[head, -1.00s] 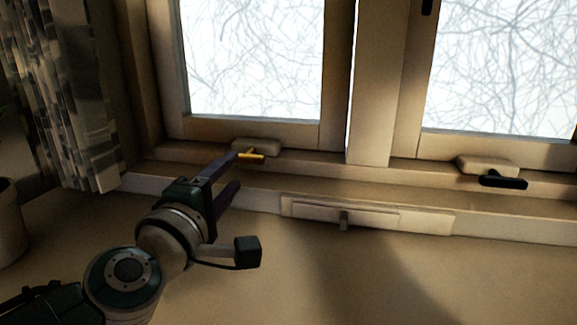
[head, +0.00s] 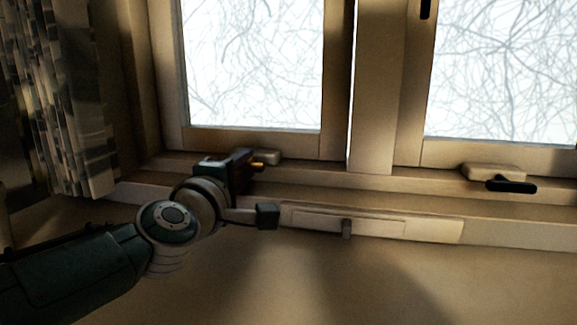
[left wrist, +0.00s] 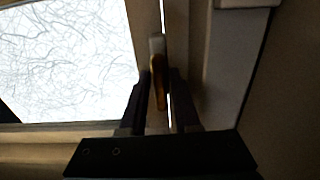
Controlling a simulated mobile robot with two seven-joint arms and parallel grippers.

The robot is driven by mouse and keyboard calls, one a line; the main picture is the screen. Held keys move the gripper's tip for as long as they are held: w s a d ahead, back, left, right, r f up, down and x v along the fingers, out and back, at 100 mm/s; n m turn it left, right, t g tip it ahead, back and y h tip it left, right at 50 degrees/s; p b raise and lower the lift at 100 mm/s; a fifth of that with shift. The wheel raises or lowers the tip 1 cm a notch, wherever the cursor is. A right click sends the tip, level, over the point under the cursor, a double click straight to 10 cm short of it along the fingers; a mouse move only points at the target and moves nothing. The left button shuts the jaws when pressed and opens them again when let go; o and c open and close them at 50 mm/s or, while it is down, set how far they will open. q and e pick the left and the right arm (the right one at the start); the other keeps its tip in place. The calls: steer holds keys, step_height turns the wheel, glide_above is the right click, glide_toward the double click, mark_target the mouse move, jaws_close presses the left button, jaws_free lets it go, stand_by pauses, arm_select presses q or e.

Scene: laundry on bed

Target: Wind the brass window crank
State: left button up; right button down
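The brass crank (head: 258,164) sits at its pale housing (head: 267,156) on the sill below the left window. My left gripper (head: 246,165) is right at the crank and hides part of it. In the left wrist view the brass crank (left wrist: 158,80) stands between the two dark fingers of my left gripper (left wrist: 159,88). The fingers are apart, with a gap visible on each side of the crank. My right gripper is not in view.
A black crank (head: 511,186) with its own housing is below the right window. A patterned curtain (head: 75,120) hangs at the left. The wall below is bare.

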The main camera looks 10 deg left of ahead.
arm_select(q)
jaws_close()
steer(key=shift+n, duration=0.3)
